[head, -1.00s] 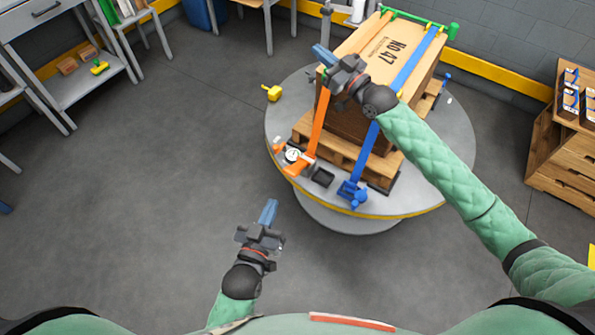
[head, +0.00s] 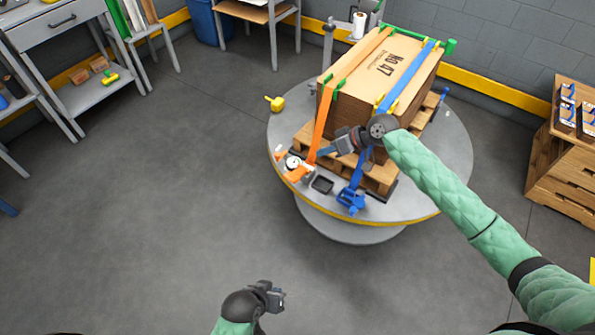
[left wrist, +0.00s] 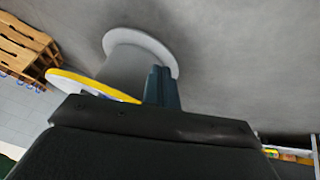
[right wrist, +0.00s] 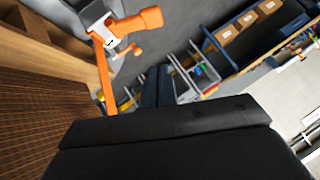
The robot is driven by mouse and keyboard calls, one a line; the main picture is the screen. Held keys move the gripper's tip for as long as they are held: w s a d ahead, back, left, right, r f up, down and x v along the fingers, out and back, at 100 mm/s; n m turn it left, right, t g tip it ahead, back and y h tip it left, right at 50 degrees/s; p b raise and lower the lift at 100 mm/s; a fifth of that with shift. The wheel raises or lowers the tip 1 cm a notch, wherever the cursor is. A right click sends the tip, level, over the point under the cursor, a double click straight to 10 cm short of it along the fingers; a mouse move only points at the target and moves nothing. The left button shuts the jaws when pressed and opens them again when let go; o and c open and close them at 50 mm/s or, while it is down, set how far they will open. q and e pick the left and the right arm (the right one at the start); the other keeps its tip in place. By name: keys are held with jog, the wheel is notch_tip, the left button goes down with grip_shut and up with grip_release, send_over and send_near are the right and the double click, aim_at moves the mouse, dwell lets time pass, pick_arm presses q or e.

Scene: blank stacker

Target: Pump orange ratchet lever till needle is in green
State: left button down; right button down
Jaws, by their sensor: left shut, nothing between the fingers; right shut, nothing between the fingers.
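The orange ratchet (head: 300,173) with its lever sits at the near left edge of the round table, at the foot of the orange strap (head: 318,125). It also shows in the right wrist view (right wrist: 138,22), at the top. A small white-faced gauge (head: 292,162) is beside it; its needle and green zone are too small to read. My right gripper (head: 325,152) is shut and empty, in front of the crate, just right of and above the ratchet, apart from it. My left gripper (head: 277,298) is shut and empty over the floor, well below the table.
A strapped crate (head: 395,68) on a pallet (head: 375,175) fills much of the round table (head: 455,150). A blue ratchet (head: 352,201), a small black tray (head: 322,184) and a yellow object (head: 275,103) are also on it. The floor to the left is clear.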

aim_at(288, 174)
jog(key=shift+f, duration=0.1)
dwell(0.3)
